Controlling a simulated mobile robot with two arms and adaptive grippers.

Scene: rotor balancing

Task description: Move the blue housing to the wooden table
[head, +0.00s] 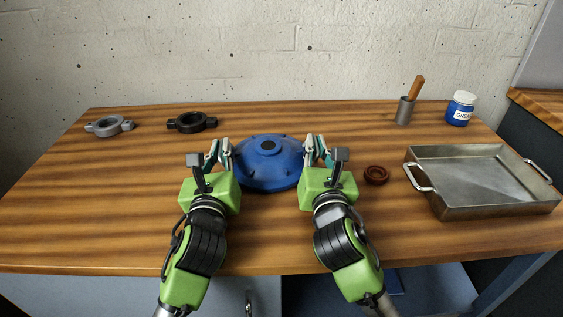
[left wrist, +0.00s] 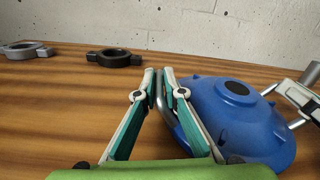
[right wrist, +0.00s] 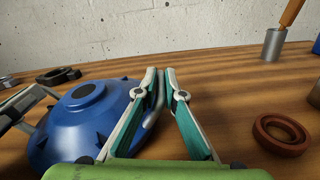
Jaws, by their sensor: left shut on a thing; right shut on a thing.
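The blue housing (head: 268,162) is a round, domed part with a dark hole on top. In the head view it is at the middle of the wooden table (head: 110,225), between my two grippers. My left gripper (head: 219,150) is shut on a metal handle at the housing's left side, seen in the left wrist view (left wrist: 158,88). My right gripper (head: 317,146) is shut on the handle at its right side, seen in the right wrist view (right wrist: 158,90). The housing (left wrist: 235,115) appears level. I cannot tell whether its underside touches the table.
A grey clamp ring (head: 109,126) and a black one (head: 192,122) lie at the back left. A red-brown ring (head: 376,175) lies right of my right gripper. A metal tray (head: 480,210), a cup with a wooden handle (head: 405,110) and a grease jar (head: 460,109) stand at the right. The left front is clear.

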